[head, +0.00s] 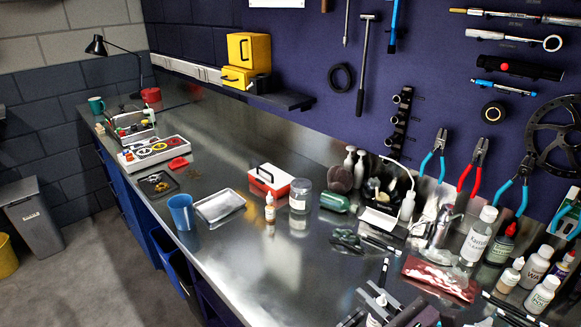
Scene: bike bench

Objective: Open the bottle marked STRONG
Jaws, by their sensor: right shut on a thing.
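My right gripper (386,303) is at the bottom edge, with its dark fingers around a small thing with a white tip (381,299). Its body is mostly hidden, so I cannot tell what it is. Several bottles stand at the right: a clear one with a white cap (478,237), a dark one with a red cap (502,243), a small pale dropper bottle (510,274) and white labelled ones (541,295). A white-tipped dropper bottle (270,208) stands alone mid-bench. I cannot read STRONG on any label. My left gripper is not in view.
A red packet (440,278) lies left of the bottles. A glass jar (300,197), red-and-white box (269,180), metal tray (219,206) and blue cup (182,212) stand further left. Tools hang on the wall. The front middle of the bench (270,270) is clear.

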